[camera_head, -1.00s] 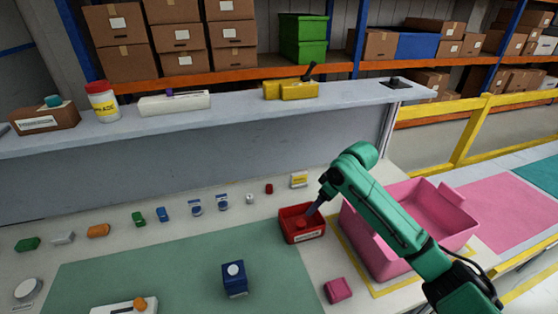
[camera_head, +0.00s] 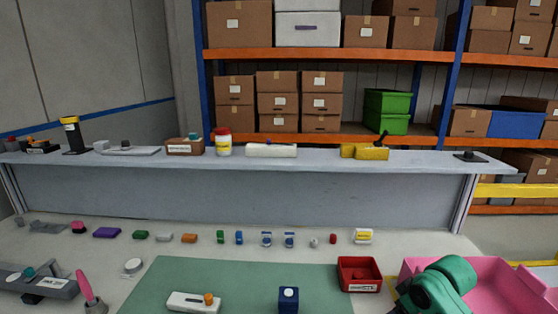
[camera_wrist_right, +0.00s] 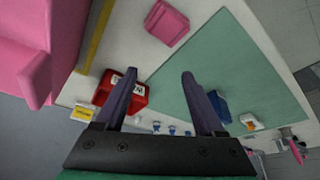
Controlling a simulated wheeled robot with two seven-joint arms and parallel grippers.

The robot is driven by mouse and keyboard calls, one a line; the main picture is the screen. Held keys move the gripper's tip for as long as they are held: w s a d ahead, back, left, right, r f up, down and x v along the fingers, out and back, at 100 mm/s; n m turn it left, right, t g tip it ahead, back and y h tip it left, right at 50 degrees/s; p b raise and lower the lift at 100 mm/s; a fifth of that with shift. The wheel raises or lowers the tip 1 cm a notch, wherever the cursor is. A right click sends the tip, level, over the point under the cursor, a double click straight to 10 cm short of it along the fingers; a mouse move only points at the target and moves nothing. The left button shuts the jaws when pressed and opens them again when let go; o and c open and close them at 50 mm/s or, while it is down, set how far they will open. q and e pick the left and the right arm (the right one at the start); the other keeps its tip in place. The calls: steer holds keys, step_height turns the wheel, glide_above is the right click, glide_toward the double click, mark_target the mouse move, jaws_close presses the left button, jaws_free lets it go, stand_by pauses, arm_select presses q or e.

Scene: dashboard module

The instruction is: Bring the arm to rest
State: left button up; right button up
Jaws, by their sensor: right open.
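My right arm (camera_head: 440,288) shows as a green link at the bottom right of the head view, in front of the pink bin (camera_head: 505,285). Its gripper is below that picture's edge. In the right wrist view my right gripper (camera_wrist_right: 158,75) is open, its two dark fingers spread with nothing between them. The red bin (camera_wrist_right: 137,97) is partly behind one finger, and the blue block (camera_wrist_right: 219,106) is beyond the other. Both lie beyond the fingertips, apart from them as far as I can see. My left gripper is in neither view.
The green mat (camera_head: 235,275) carries a blue block (camera_head: 288,299) and a white piece with an orange knob (camera_head: 195,302). The red bin (camera_head: 359,274) stands beside the mat. Several small parts line the table's back, below a grey ledge (camera_head: 330,162).

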steer(key=s+a+f, duration=0.2)
steer(key=f, duration=0.1)
steer(key=a+f, duration=0.1)
steer(key=shift+s+a+f, duration=0.3)
steer(key=shift+s, duration=0.1)
steer(key=shift+m, duration=0.3)
steer(key=s, duration=0.2)
steer(key=s+a+f, duration=0.2)
steer(key=s, duration=0.1)
steer(key=shift+s+a+f, duration=0.2)
steer(key=shift+s, duration=0.1)
steer(key=s+d+m+h, duration=0.1)
steer(key=s+m+h, duration=0.15)
steer(key=s, duration=0.85)
step_height(320, 180, down, 23)
steer(key=s+g, duration=0.2)
steer(key=s+d+f+g, duration=0.1)
steer(key=s+d+f, duration=0.2)
steer(key=s+f, duration=1.3)
steer(key=shift+s, duration=0.4)
